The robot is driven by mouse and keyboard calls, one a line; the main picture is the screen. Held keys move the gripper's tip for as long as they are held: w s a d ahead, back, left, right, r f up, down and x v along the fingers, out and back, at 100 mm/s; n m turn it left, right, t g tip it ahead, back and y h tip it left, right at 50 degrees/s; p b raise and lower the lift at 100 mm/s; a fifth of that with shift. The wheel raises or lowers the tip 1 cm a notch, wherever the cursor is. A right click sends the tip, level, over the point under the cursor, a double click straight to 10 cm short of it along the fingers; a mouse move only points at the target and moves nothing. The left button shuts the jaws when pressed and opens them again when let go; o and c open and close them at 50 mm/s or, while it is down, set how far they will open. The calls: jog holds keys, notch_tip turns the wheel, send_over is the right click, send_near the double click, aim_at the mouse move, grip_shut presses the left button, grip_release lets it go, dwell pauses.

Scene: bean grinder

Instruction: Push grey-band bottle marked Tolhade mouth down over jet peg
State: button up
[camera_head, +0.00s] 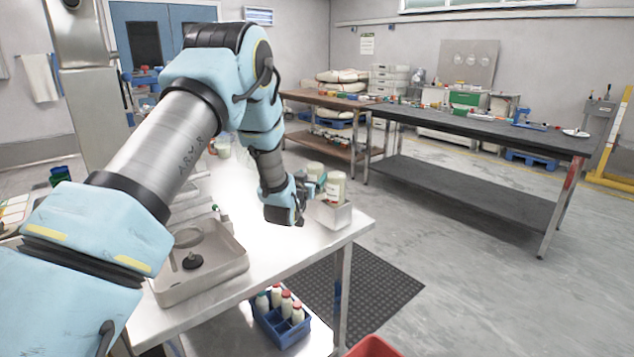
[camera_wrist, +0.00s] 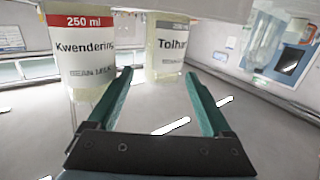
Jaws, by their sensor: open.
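The grey-band bottle marked "Tolha…" (camera_wrist: 168,52) shows in the wrist view, straight ahead between and beyond my fingertips, not touched. The end of its name is cut off by its curve. My gripper (camera_wrist: 159,76) is open and empty, with a green finger on each side. In the head view my gripper (camera_head: 308,192) is beside the metal holder at the table's right end, next to two pale bottles; I cannot tell which one there is Tolhade. A black peg on a round base (camera_head: 192,260) stands in the metal tray at the near left.
A red-band bottle marked Kwendering (camera_wrist: 84,50) stands close left of the Tolhade bottle. The bottle holder (camera_head: 333,216) is near the table edge. The metal tray (camera_head: 222,272) has raised walls. A blue crate of bottles (camera_head: 279,325) is below the table top.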

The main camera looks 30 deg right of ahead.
jog(key=shift+p+x, duration=1.45)
jog(key=shift+x, duration=1.2)
jog(key=shift+w+a, duration=0.1)
jog(key=shift+w, duration=0.05)
jog(key=c, duration=1.1)
jog(key=shift+r, duration=0.1)
